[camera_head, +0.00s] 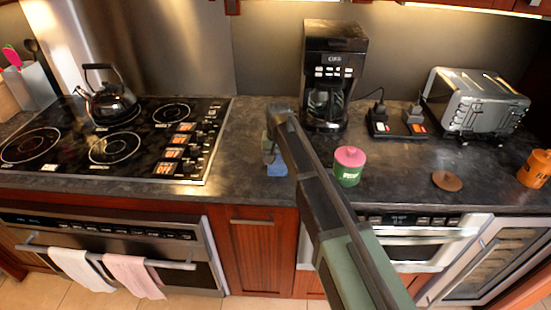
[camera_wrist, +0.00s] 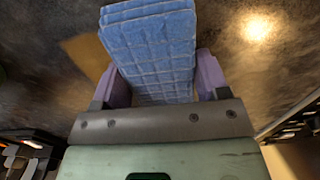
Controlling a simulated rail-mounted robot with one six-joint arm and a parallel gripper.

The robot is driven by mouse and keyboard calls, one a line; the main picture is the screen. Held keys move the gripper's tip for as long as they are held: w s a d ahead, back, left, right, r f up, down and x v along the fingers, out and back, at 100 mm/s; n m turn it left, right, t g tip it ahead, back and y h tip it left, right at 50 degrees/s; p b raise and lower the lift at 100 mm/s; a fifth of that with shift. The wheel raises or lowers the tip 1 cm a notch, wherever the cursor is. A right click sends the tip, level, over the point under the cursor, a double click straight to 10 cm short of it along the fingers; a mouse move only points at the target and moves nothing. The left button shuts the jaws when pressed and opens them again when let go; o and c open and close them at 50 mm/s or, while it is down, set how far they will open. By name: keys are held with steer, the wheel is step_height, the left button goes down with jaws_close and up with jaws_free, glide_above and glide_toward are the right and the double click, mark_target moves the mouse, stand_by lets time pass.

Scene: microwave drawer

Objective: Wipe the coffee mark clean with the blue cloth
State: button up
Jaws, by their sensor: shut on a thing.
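My gripper (camera_head: 272,150) is over the dark counter between the stove and the coffee maker. It is shut on the blue cloth (camera_wrist: 150,50), which is folded and held between the purple fingers. In the head view a small part of the blue cloth (camera_head: 277,170) shows below the gripper, at or just above the counter; contact is not clear. A flat tan-brown patch (camera_wrist: 86,52), which looks like the coffee mark, shows on the counter left of the cloth in the wrist view. The cloth and a finger hide part of it.
A coffee maker (camera_head: 334,75), a green jar with a pink lid (camera_head: 348,166), a brown disc (camera_head: 447,180), a toaster (camera_head: 475,103) and an orange jar (camera_head: 535,169) stand right. The stove (camera_head: 115,140) with a kettle (camera_head: 109,100) is left. Bare counter (camera_head: 240,130) lies beside the stove.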

steer(key=shift+s+d, duration=0.1)
steer(key=shift+d, duration=4.65)
steer(key=shift+a, duration=5.05)
steer(key=shift+w, duration=0.2)
steer(key=shift+s+d, duration=0.1)
steer(key=shift+d, duration=4.85)
